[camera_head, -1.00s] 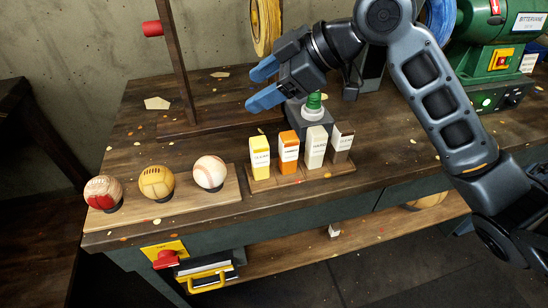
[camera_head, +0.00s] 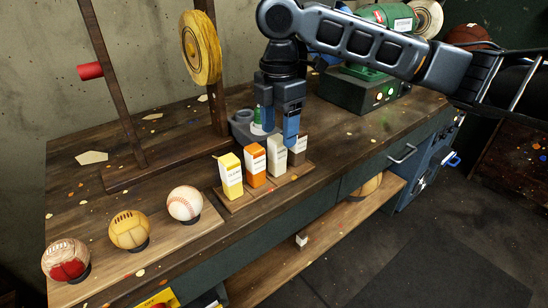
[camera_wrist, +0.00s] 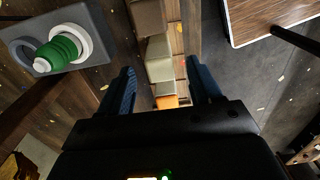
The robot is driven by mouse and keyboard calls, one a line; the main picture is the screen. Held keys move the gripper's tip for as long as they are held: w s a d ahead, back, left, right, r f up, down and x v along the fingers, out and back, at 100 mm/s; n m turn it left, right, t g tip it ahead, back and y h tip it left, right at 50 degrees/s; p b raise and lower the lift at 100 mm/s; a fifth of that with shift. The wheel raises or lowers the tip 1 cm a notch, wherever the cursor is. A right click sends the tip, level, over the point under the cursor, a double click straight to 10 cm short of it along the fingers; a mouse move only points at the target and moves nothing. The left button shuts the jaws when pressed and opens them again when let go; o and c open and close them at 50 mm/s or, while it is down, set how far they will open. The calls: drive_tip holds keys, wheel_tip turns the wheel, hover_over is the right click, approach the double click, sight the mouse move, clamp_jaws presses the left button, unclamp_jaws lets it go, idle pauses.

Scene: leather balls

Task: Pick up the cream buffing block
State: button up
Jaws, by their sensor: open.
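The cream buffing block (camera_head: 277,162) stands upright, third from the left in a row of labelled blocks on a small wooden board (camera_head: 240,201). In the wrist view the cream block (camera_wrist: 160,70) lies between and just ahead of my fingertips. My gripper (camera_head: 280,134) points down over the cream end of the row, with its blue fingers apart and nothing held. In the head view one finger hangs in front of the gap between the cream and brown blocks. I cannot tell whether either finger touches a block.
A yellow block (camera_head: 230,175) and an orange block (camera_head: 253,165) stand left of the cream one, a brown block (camera_head: 299,150) right. A grey holder with a green-topped item (camera_wrist: 62,50) sits behind. Several balls stand at left on a board. A small whitish block (camera_head: 301,241) lies on the lower shelf.

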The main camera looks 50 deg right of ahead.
sight(278, 138)
drive_tip(key=f, duration=0.5)
drive_tip(key=shift+a, duration=0.2)
drive_tip(key=c, duration=0.9)
